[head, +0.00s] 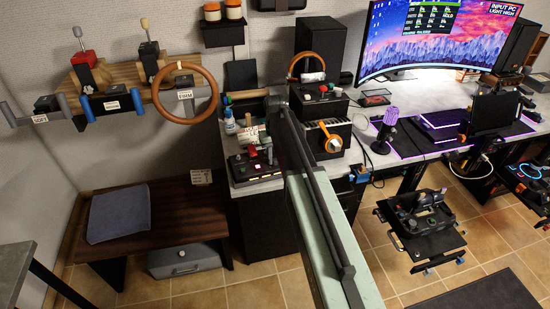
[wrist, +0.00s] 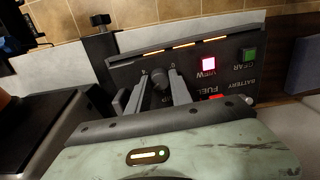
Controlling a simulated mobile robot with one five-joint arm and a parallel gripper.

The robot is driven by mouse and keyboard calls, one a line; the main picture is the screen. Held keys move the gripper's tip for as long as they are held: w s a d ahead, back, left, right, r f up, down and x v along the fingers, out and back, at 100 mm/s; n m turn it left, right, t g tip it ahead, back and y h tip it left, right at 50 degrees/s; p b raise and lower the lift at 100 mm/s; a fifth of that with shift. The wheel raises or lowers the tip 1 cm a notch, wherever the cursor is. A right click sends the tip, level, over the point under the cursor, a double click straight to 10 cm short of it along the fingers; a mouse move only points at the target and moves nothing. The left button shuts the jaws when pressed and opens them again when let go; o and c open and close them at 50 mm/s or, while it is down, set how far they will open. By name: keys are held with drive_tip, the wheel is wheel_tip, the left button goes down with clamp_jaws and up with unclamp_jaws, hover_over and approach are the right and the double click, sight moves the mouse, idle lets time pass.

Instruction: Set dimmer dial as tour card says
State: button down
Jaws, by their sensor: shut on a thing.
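A dark round dial (wrist: 160,80) stands on a black switch panel (wrist: 228,78) in the wrist view. My gripper (wrist: 160,76) has one finger on each side of the dial and is shut on it. Small marks near the dial are too small to read for certain. In the head view the black panel (head: 240,170) lies on the left end of the desk, and my arm partly covers that area. The large screen (head: 440,35) carries text reading "INPUT PC LIGHT HIGH". I cannot tell which item is the tour card.
The panel has a lit pink VIEW button (wrist: 208,64), a green GEAR button (wrist: 249,55) and a red FUEL control (wrist: 217,97) close to my fingers. A black box with an orange handle (head: 331,143) stands right of my arm. A wooden bench (head: 175,215) is at left.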

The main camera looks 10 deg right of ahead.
sight(275, 160)
drive_tip(key=c, duration=1.1)
unclamp_jaws()
drive_tip(key=shift+c, duration=0.2)
wheel_tip(275, 160, up, 8)
drive_tip(key=p, duration=0.8)
drive_tip(key=shift+f, duration=0.1)
drive_tip(key=s+a, duration=0.1)
drive_tip(key=s, duration=1)
drive_tip(key=s+a+m, duration=0.1)
drive_tip(key=s+a, duration=0.1)
drive_tip(key=s, duration=1)
drive_tip(key=shift+a, duration=0.3)
